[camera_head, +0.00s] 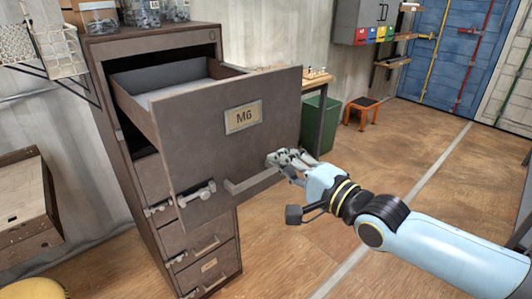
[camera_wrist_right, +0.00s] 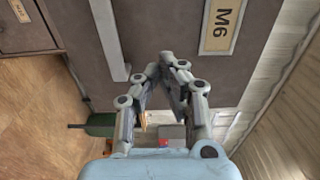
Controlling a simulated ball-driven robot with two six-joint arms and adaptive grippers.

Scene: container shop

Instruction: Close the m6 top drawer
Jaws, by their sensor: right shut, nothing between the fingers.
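The M6 top drawer (camera_head: 212,137) is pulled far out of a brown metal cabinet (camera_head: 155,45). Its front carries a label reading M6 (camera_head: 243,117) and a bar handle (camera_head: 252,182) low down. My right gripper (camera_head: 272,158) is shut and empty in front of the drawer front, right of and a little above the handle's middle. In the right wrist view the gripper (camera_wrist_right: 167,62) points at the drawer front, between the handle (camera_wrist_right: 110,40) and the label (camera_wrist_right: 220,25). I cannot tell whether the fingertips touch the front. My left gripper is not in view.
Lower drawers (camera_head: 195,240) of the cabinet sit beneath. Glass jars (camera_head: 140,12) stand on its top. A green bin (camera_head: 320,122) and an orange stool (camera_head: 362,112) stand behind to the right. The wooden floor (camera_head: 415,125) at right is largely clear.

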